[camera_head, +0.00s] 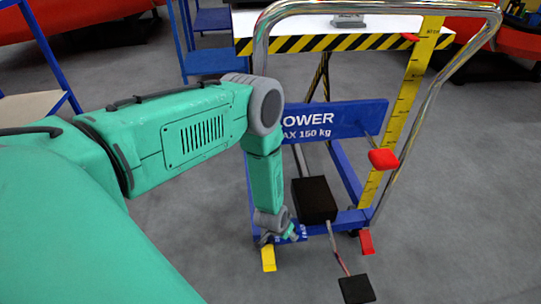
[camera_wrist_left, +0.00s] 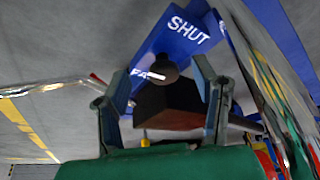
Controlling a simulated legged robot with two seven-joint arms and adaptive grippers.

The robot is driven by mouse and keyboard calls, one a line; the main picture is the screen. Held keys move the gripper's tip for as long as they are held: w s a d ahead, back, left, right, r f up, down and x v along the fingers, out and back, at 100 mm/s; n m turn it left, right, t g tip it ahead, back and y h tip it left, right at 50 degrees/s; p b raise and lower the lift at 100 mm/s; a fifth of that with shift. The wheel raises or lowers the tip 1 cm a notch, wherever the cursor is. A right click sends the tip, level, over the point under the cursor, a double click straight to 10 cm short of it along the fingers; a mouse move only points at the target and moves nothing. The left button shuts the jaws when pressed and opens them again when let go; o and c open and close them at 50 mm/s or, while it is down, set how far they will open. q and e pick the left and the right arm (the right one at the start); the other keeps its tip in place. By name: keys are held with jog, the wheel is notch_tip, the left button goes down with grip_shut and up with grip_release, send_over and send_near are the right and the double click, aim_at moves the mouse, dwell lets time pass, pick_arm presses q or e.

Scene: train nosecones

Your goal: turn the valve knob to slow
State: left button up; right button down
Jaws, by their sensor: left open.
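The valve knob (camera_wrist_left: 165,71) is small, dark and round, on a blue plate in the left wrist view. Its white pointer mark lies toward the partly hidden label starting "FA". The label "SHUT" (camera_wrist_left: 190,31) is on the plate above and right of it; no "slow" label is readable. My left gripper (camera_wrist_left: 162,66) is open, with one finger on each side of the knob in that view; I cannot tell whether they touch it. In the head view my left gripper (camera_head: 276,238) points down at the trolley's low blue base and hides the knob. My right gripper is not in view.
A black box (camera_head: 314,199) stands close right of my gripper, with a cable to a black pedal (camera_head: 356,289). A blue "LOWER" panel (camera_head: 340,120) and a chrome handle (camera_head: 421,116) rise above. Yellow (camera_head: 268,258) and red (camera_head: 366,241) tabs stick out in front.

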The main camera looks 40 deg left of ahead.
pick_arm(q)
jog(key=s, duration=0.9)
jog(key=shift+s+d, duration=0.2)
jog(key=shift+d, duration=0.15)
